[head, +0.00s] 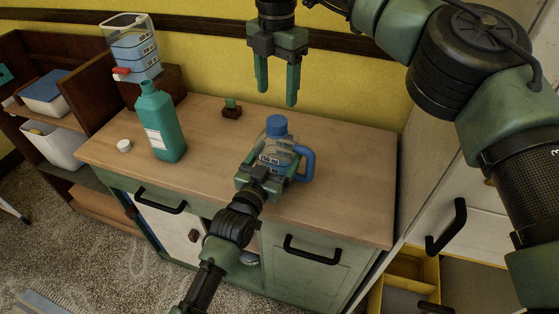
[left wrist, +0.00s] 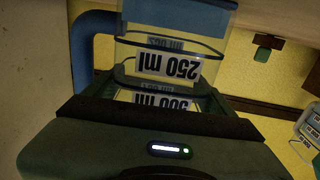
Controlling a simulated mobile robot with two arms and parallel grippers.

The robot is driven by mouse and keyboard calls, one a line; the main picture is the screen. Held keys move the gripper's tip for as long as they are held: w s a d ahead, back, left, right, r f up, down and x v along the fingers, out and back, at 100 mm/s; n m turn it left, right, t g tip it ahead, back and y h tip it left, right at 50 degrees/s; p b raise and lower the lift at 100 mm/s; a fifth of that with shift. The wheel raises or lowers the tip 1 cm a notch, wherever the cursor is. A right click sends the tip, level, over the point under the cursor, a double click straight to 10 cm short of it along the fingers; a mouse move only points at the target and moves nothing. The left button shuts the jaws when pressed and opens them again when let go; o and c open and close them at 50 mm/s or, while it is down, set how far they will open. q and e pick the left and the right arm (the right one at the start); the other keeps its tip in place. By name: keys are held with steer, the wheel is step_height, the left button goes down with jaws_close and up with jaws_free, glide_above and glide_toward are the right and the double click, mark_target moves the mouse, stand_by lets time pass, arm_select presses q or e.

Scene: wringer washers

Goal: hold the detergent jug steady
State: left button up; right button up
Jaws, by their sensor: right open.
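The detergent jug (head: 275,151), see-through with a blue cap and a blue handle on its right, stands upright on the wooden counter. My left gripper (head: 266,170) reaches it from the front, its fingers on both sides of the body. In the left wrist view the jug (left wrist: 170,60) appears upside down between the fingers, with "250 ml" and "500 ml" marks. The fingers appear closed against its sides. My right gripper (head: 278,88) is open and empty, pointing down above and behind the jug, clear of it.
A teal bottle (head: 161,122) without a cap stands on the counter (head: 345,175), a white cap (head: 124,146) beside it. A clear dispenser (head: 135,48) with a red tap stands on a wooden stand at the back left. The counter's right side is clear.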

mark_target(277, 120)
arm_select(q)
jaws_close()
arm_select(e)
steer(key=m, duration=0.8)
steer(key=shift+m, duration=0.3)
steer(key=shift+f, duration=0.6)
step_height(277, 120, down, 7)
steer(key=shift+r, duration=0.1)
